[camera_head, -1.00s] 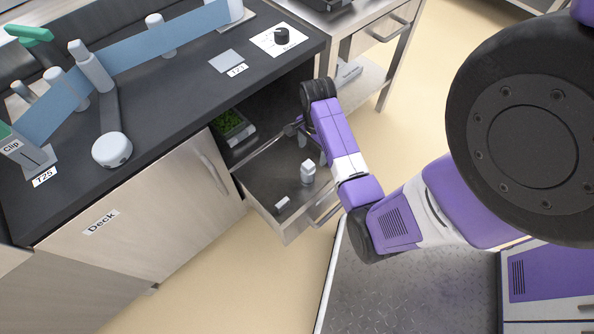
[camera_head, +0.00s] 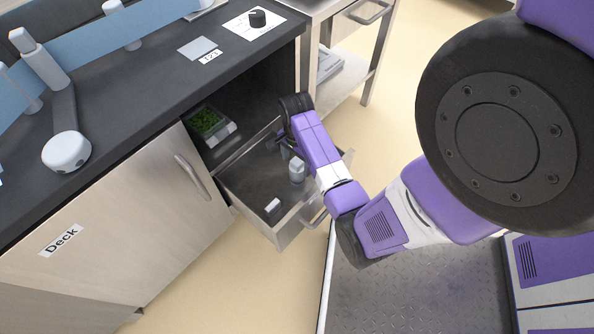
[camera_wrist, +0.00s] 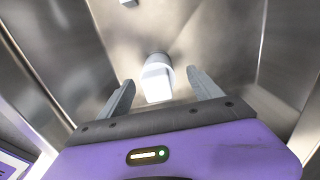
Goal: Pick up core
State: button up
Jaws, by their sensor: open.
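A pale upright piece (camera_head: 297,172), with a white blocky top on a rounder grey base, stands in the open drawer (camera_head: 240,186). It seems to be the core, though no label on it can be read. In the wrist view the same piece (camera_wrist: 157,84) shows between the two grey fingers of my gripper (camera_wrist: 161,78), with gaps on both sides. My gripper is open and empty. In the head view my gripper (camera_head: 288,150) hangs over the drawer, just behind the piece, partly hidden by my arm.
A small white block (camera_head: 273,206) lies near the drawer's front; a white bit (camera_wrist: 127,2) shows at the wrist view's top edge. Metal drawer walls surround my gripper. A tray with green contents (camera_head: 209,124) sits in the cabinet beside the drawer. The black counter (camera_head: 150,85) is above.

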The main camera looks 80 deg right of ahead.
notch_tip(320, 180, down, 5)
jog(key=b, duration=0.3)
jog(key=shift+s+a, duration=0.15)
jog(key=shift+c, duration=0.2)
jog(key=c, duration=1.5)
